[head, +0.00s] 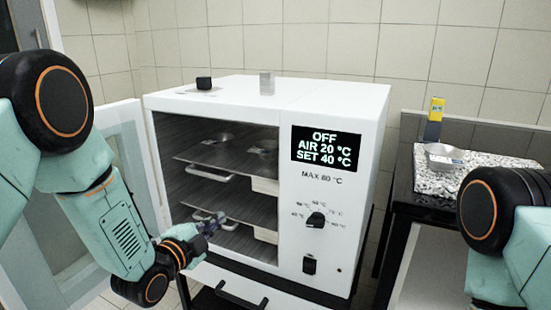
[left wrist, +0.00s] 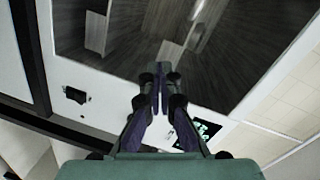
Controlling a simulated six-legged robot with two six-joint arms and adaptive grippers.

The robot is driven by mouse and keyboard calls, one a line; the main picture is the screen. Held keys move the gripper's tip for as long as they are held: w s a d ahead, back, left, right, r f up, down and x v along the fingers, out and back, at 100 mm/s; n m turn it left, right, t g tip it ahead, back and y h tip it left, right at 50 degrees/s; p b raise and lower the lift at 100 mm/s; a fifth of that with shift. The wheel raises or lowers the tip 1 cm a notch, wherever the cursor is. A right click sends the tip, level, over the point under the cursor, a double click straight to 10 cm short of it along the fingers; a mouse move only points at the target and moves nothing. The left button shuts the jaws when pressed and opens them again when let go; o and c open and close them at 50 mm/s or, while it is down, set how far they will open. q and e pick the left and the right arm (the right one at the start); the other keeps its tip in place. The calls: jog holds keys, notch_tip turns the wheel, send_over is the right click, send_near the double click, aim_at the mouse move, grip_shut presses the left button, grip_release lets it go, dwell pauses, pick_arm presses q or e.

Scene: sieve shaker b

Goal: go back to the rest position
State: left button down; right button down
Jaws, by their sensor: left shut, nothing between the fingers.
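My left gripper (head: 213,223) is shut and empty, in front of the open lower part of a white oven (head: 335,100). It also shows in the left wrist view (left wrist: 160,110), fingers together and pointing into the dark oven chamber. The oven's door (head: 128,160) stands open at the left, behind my left arm. The oven's display reads OFF, AIR 20 °C, SET 40 °C. Metal dishes (head: 214,140) stand on the upper shelf (head: 190,156). My right arm shows only in part at the right edge; its gripper is out of view.
A small black block (head: 204,83) and a grey block (head: 267,83) stand on top of the oven. A tiled wall closes the back.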

pick_arm(q)
jog(key=s+a+f+n+g+y+p, duration=0.1)
jog(key=s+a+f+n+g+y, duration=0.25)
jog(key=s+f+n+g, duration=0.8)
jog(key=s+f+n+g+y+p, duration=0.1)
jog(key=s+f, duration=0.4)
jog(key=s, duration=1.1)
jog(key=s+f+n+g+p, duration=0.1)
jog(key=s+f+n+g, duration=0.2)
jog(key=s, duration=1.2)
notch_tip(320, 180, down, 3)
jog(key=shift+s+a+r+n+y, duration=0.2)
jog(key=shift+s+a+n+y, duration=0.2)
jog(key=shift+n, duration=0.75)
